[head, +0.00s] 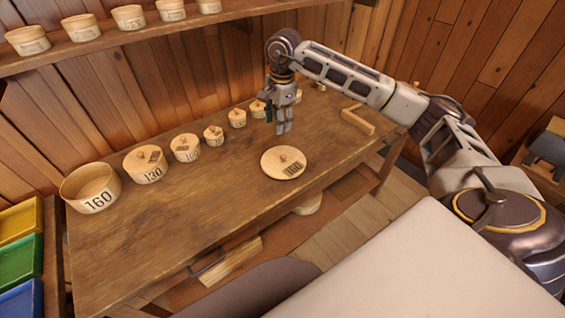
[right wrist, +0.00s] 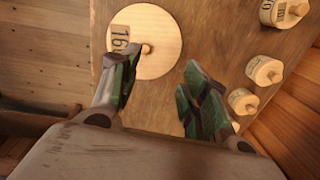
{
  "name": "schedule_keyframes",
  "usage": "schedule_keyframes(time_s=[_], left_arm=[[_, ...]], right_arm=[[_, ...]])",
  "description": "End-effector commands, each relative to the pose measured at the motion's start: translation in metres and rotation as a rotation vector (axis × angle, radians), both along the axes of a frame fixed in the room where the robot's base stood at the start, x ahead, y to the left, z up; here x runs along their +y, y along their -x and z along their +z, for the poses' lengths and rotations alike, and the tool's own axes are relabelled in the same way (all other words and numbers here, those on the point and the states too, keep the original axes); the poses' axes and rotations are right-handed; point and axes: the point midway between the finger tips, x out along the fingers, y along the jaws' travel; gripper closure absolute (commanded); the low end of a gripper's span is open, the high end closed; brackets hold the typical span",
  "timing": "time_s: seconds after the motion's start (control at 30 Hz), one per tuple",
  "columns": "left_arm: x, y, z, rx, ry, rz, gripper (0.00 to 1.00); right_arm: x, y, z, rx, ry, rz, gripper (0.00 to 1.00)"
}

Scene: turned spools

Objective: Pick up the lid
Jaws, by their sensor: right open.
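The lid (head: 270,166) is a round, pale wooden disc with a small knob and a dark-printed label. It lies flat on the workbench, near the front edge. In the right wrist view the lid (right wrist: 165,60) shows its label, which reads 160 in part, and its knob near the middle. My right gripper (head: 281,130) hangs pointing down above the bench, behind the lid in the head view. In the right wrist view the right gripper (right wrist: 158,98) is open with nothing between its fingers, and the lid lies beyond the left finger. My left gripper is not in view.
An open round box marked 160 (head: 90,199) stands at the bench's left. Several smaller lidded boxes, such as the 130 one (head: 143,176), run in a row behind. A wooden piece (head: 357,121) lies at the right. The bench's front middle (head: 190,225) is clear.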

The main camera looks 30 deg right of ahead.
Motion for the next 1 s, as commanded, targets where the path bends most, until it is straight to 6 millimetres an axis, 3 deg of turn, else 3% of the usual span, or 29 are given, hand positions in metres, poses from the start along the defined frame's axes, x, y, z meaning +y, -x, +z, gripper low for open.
schedule_keyframes(time_s=[0.13,0.53,0.77,1.0], left_arm=[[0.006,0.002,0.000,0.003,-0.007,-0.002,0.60],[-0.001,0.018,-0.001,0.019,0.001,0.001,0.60],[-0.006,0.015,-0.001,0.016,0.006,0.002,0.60],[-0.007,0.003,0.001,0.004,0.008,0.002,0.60]], right_arm=[[-0.010,0.015,-0.001,0.064,0.050,0.094,0.55],[-0.011,0.015,-0.001,0.067,0.053,0.163,0.55],[-0.011,0.016,-0.004,0.067,0.053,0.162,0.55],[-0.011,0.016,-0.024,0.069,0.053,0.161,0.55]])
